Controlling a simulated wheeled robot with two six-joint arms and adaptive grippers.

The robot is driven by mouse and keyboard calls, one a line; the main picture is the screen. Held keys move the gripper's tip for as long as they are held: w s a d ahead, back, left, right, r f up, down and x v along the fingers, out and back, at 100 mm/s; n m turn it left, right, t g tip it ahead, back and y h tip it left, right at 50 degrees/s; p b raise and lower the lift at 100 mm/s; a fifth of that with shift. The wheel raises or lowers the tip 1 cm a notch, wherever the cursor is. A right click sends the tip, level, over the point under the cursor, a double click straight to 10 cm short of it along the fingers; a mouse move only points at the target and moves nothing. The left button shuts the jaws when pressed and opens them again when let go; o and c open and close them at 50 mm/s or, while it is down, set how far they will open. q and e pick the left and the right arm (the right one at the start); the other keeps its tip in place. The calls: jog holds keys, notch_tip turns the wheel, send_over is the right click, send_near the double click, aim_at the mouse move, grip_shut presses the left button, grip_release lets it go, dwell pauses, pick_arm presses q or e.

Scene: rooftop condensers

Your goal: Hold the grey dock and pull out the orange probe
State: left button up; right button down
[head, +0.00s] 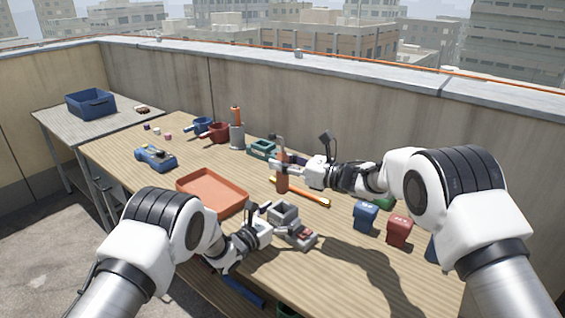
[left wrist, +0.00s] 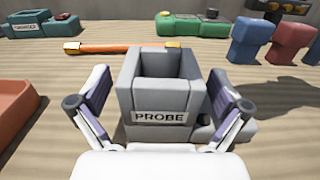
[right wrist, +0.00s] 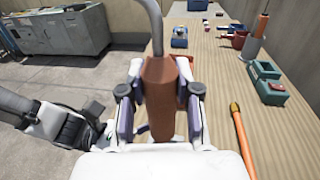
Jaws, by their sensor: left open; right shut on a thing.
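The grey dock (head: 284,212) stands on the wooden table in front of me. In the left wrist view the dock (left wrist: 160,104) carries a PROBE label, and its square socket looks empty. My left gripper (head: 266,220) is open, with one finger at each side of the dock (left wrist: 200,92); I cannot tell whether they touch it.
An orange-yellow stick (head: 303,192) lies behind the dock. An orange tray (head: 237,209) is to the left. Blue (head: 366,215) and red (head: 399,231) blocks stand to the right. A teal dock (head: 261,149) and a grey holder (head: 237,138) are at the back.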

aim_at(284, 152)
pick_arm(q)
jog(key=shift+s+a, duration=0.2)
pick_arm(e)
jog(key=shift+r, duration=0.2)
pick_arm(q)
jog(key=p+v, duration=0.3)
jog(key=v, duration=0.5)
pick_arm(e)
notch_tip(284, 152, up, 3)
jog(key=shift+f, duration=0.1)
pick_arm(q)
jog(key=shift+s+a, duration=0.2)
pick_arm(e)
jog(key=shift+f, duration=0.1)
